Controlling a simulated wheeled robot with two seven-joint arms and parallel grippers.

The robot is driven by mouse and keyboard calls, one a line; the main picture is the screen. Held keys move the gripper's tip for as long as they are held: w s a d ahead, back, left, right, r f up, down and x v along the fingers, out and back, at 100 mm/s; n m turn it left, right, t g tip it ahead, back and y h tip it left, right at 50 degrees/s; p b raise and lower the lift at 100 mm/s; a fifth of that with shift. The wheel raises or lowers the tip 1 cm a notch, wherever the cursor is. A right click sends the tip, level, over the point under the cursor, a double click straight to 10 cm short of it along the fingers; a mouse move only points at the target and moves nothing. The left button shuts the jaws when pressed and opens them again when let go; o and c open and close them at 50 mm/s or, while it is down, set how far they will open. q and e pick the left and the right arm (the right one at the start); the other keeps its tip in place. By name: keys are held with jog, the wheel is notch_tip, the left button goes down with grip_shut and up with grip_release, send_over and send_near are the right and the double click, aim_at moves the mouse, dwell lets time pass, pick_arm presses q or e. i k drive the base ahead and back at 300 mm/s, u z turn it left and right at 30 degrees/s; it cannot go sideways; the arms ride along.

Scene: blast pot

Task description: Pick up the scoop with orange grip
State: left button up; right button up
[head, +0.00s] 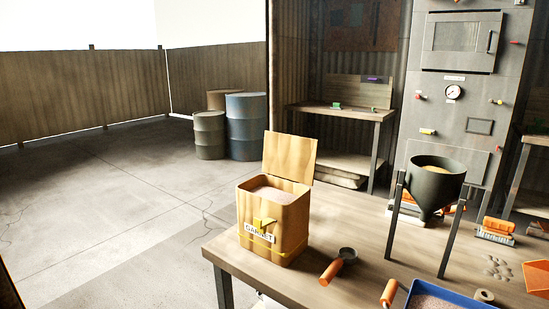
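A scoop with an orange grip (331,272) lies on the near part of the wooden table, right of the yellow garnet bin. Its dark round cup (347,254) points away to the back right. Neither of my grippers is in view.
The open garnet bin (288,228) stands at the table's left end, lid up. A dark hopper (436,184) on legs stands right of the scoop. The blue tray (409,299), brushes (496,230), scattered discs and an orange container (537,278) lie at right.

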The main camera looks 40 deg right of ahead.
aim_at(347, 255)
jog(key=i, duration=3.7)
jog(key=z, duration=2.3)
jog(key=i, duration=2.15)
jog(key=z, duration=3.7)
